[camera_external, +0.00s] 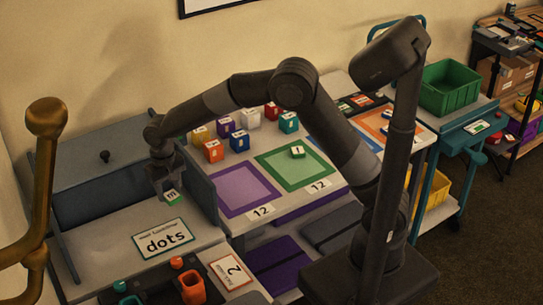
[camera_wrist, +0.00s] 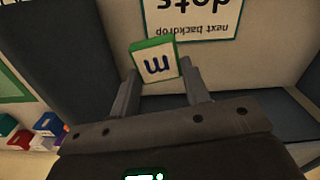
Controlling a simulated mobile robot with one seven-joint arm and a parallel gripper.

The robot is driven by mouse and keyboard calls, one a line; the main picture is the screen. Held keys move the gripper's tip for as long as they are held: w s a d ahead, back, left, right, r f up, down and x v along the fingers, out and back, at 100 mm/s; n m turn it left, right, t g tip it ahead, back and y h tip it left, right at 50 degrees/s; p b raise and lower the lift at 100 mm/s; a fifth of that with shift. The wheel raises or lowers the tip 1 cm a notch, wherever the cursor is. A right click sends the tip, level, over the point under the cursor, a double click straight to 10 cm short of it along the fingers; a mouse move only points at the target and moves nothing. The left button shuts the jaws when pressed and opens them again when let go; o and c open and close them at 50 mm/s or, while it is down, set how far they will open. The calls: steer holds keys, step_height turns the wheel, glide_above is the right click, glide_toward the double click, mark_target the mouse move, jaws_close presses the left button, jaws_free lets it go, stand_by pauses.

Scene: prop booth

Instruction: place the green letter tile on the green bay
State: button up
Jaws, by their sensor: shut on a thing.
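A green letter tile (camera_external: 173,197) with a white face is held in my gripper (camera_external: 168,185) above the grey surface of the left station. In the wrist view the tile (camera_wrist: 155,62) sits between the fingertips, and its face shows a dark letter m. My gripper (camera_wrist: 158,78) is shut on it. The green bay (camera_external: 291,173) is a green-bordered square on the table, to the right of my gripper and apart from it. Another green tile (camera_external: 298,152) lies on the far part of that bay.
A purple bay (camera_external: 240,190) lies between my gripper and the green bay. An upright grey panel (camera_external: 200,188) edges the left station. Several coloured blocks (camera_external: 239,141) stand behind the bays. A "dots" sign (camera_external: 163,239) lies in front of my gripper. A brass stand (camera_external: 45,180) rises at left.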

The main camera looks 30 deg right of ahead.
steer(key=shift+d+r, duration=0.25)
steer(key=shift+d, duration=0.05)
step_height(320, 180, up, 11)
steer(key=w+d+r+m, duration=0.1)
steer(key=w+d+m, duration=0.2)
steer(key=d, duration=1.1)
steer(key=w+d+m, duration=0.2)
steer(key=w+d, duration=0.1)
steer(key=d, duration=1)
steer(key=s+d+f+m, duration=0.1)
steer(key=s+d+m, duration=0.35)
steer(key=d, duration=0.85)
steer(key=s+d+m, duration=0.2)
steer(key=s+d, duration=0.6)
steer(key=d, duration=0.6)
glide_above(293, 172)
steer(key=shift+n, duration=0.25)
step_height(293, 172, down, 18)
steer(key=shift+s+a+f, duration=0.1)
steer(key=shift+f, duration=2)
